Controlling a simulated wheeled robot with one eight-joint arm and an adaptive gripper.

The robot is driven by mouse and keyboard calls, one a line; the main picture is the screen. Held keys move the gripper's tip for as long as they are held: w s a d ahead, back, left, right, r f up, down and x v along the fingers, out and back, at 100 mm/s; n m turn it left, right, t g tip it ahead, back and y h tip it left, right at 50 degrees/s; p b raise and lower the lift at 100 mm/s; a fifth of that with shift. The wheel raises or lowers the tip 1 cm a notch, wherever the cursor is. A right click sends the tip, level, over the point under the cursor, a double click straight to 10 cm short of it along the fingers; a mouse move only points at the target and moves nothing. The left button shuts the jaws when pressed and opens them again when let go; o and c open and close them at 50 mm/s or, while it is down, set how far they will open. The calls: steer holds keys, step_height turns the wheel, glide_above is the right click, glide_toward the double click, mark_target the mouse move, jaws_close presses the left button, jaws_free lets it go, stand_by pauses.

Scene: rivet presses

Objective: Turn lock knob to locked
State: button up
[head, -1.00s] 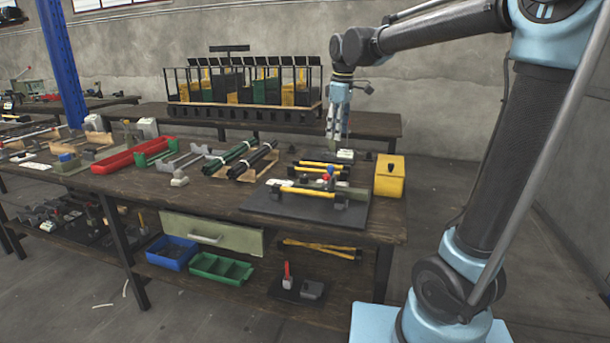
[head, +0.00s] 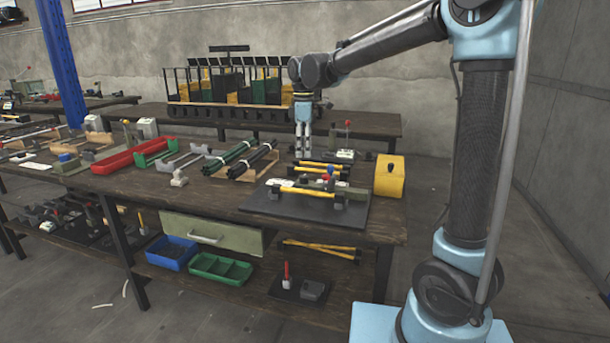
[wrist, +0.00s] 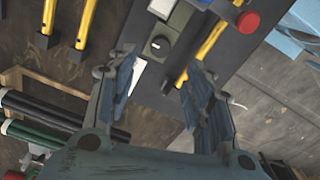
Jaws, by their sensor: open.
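A round dark knob (wrist: 157,45) with a pale mark sits on a grey-green block in the wrist view, between and beyond my fingertips; it looks like the lock knob. The block is part of a press fixture on a dark base plate (wrist: 228,53). A yellow bar (wrist: 207,40) and a red knob (wrist: 247,22) are beside it. My gripper (wrist: 158,82) is open and empty, apart from the dark knob. In the head view my gripper (head: 303,154) points down over the back of the bench. The dark knob is too small to make out in the head view.
A dark mat (head: 270,208) with a yellow-barred fixture lies at the bench's front right. A yellow box (head: 389,176) stands to its right. Dark rods (head: 252,160) and a red tray (head: 130,155) lie to the left. A rack (head: 240,90) stands behind.

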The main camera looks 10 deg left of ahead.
mark_target(304, 176)
step_height(304, 176, down, 10)
steer(key=shift+r, duration=0.1)
stand_by(0.4)
steer(key=c, duration=1)
